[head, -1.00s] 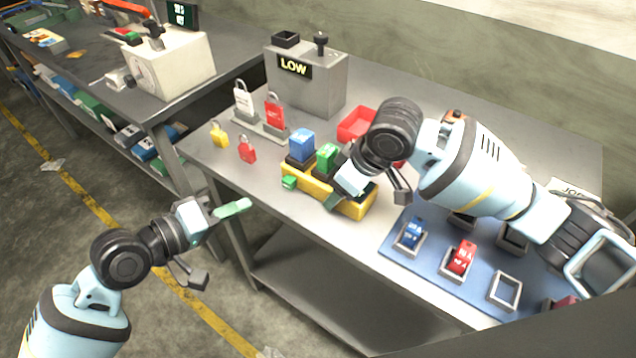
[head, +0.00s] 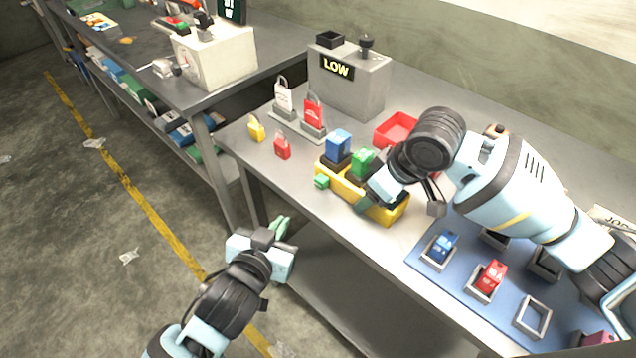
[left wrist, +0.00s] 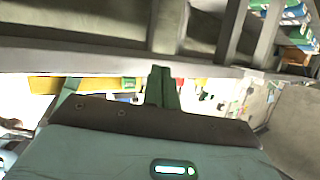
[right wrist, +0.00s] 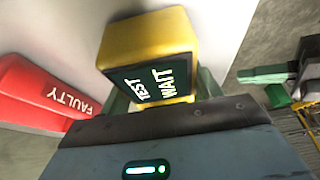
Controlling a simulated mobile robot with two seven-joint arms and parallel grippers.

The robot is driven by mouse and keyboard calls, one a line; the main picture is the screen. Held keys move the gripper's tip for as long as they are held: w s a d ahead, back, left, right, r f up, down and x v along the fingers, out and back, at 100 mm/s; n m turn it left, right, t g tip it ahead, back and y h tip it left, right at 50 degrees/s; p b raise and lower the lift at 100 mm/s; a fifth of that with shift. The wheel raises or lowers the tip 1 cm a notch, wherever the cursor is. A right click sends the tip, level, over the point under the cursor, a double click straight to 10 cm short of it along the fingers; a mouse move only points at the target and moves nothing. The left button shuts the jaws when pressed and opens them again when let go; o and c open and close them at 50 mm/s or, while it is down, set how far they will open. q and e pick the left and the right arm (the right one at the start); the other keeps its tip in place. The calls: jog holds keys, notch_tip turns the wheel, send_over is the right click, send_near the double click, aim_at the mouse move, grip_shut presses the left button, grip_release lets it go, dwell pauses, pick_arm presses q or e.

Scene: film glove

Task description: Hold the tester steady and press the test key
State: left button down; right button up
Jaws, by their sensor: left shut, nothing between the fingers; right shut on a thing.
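The yellow tester (head: 388,212) lies near the bench's front edge, with a blue block (head: 338,145) and a green block (head: 362,161) at its back. A small green key (head: 321,182) sticks out at its left end. In the right wrist view its dark screen (right wrist: 155,75) reads TEST and WAIT. My right gripper (head: 366,200) is shut on the tester's right part, hiding some of it. My left gripper (head: 281,227) is shut and empty, in front of the bench edge and apart from the key. Its closed fingers show in the left wrist view (left wrist: 161,88).
A blue mat (head: 440,262) with framed blue and red blocks lies right of the tester. A red tray (head: 396,128) and grey LOW box (head: 350,85) stand behind.

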aim_at(308, 208)
pick_arm(q)
jog(key=shift+s+a+r+m+t+y, duration=0.15)
jog(key=shift+s+r+m+t+y, duration=0.4)
jog(key=shift+y, duration=0.25)
jog(key=shift+s+a+r+m+t+y, duration=0.1)
jog(key=shift+s+r+m+t+y, duration=0.2)
jog(key=shift+r+t+y, duration=0.35)
jog(key=shift+s+a+r+m+t+y, duration=0.15)
jog(key=shift+s+r+m+t+y, duration=0.3)
jog(key=shift+r+y, duration=0.4)
jog(key=shift+w+d+f, duration=0.1)
jog(key=shift+w+f, duration=0.05)
jog(key=shift+w, duration=0.05)
jog(key=shift+w+d, duration=3)
jog(key=shift+d, duration=0.05)
